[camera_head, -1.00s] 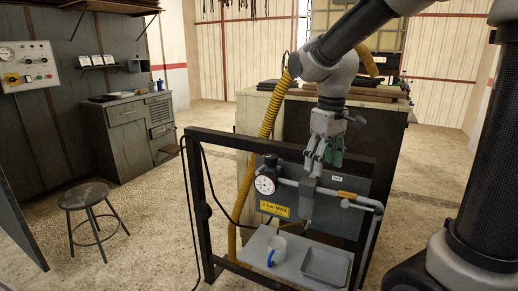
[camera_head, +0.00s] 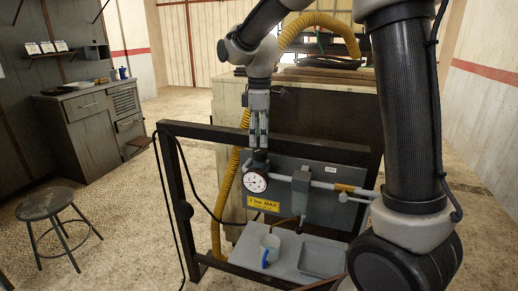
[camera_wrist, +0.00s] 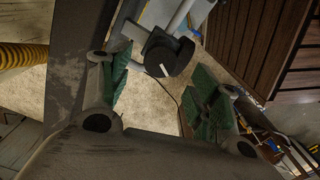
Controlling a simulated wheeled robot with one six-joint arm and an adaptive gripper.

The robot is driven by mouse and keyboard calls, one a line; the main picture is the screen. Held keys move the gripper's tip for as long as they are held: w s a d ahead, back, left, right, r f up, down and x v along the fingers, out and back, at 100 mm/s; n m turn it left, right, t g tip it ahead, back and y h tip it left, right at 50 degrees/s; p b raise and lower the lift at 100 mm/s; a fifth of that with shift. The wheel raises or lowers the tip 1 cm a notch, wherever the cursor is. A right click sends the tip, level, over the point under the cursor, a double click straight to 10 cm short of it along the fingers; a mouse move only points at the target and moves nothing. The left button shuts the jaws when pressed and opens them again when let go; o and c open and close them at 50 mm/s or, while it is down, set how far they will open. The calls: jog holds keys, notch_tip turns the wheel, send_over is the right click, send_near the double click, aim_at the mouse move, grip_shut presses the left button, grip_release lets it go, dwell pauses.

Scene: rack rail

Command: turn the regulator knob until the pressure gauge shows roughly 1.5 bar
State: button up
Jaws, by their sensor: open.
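The pressure gauge (camera_head: 255,182) is a white round dial on the pipe at the left of the grey panel; its needle is too small to read. A black knob (camera_head: 258,160) sits just above and behind the gauge. In the wrist view the knob (camera_wrist: 160,58) shows a white line on its face. My gripper (camera_head: 259,143) points down, close above the knob. In the wrist view my gripper (camera_wrist: 163,88) is open, with green-padded fingers apart; the knob appears beyond them, toward the upper middle. I cannot tell whether they touch it.
A yellow "2 bar MAX" label (camera_head: 264,203) is below the gauge. A dark frame (camera_head: 172,190) surrounds the panel. A yellow hose (camera_head: 229,190) hangs behind.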

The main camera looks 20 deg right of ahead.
aim_at(260, 150)
jog(key=shift+f, duration=2.35)
jog(key=c, duration=1)
